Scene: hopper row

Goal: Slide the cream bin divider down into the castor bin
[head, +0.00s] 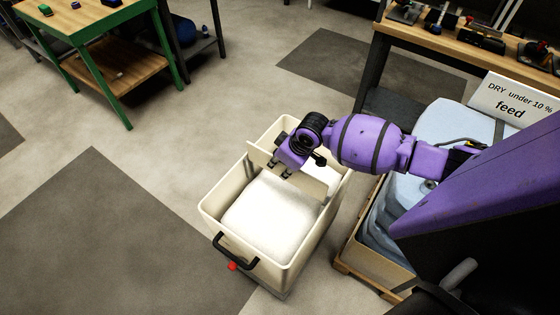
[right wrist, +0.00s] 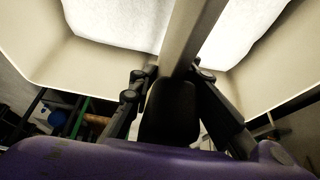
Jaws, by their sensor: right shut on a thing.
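The castor bin (head: 213,212) is a cream open tub with a black handle at its front end and white fill inside. The cream bin divider (head: 259,154) is a thin panel standing across the bin, with white fill on both sides of it. My right gripper (head: 285,168) is shut on the divider's upper edge, over the bin. In the right wrist view the divider (right wrist: 190,38) runs away between my fingers (right wrist: 172,78), between the bin's pale walls (right wrist: 265,75). The divider's lower edge is hidden, and I cannot tell how deep it sits. My left gripper is out of view.
A pallet (head: 352,267) with a box of pale blue sacks (head: 385,235) stands close right of the bin, beside a feed sign (head: 512,98). A wooden bench (head: 460,42) is behind, a green-framed table (head: 90,20) at back left. Floor left of the bin is clear.

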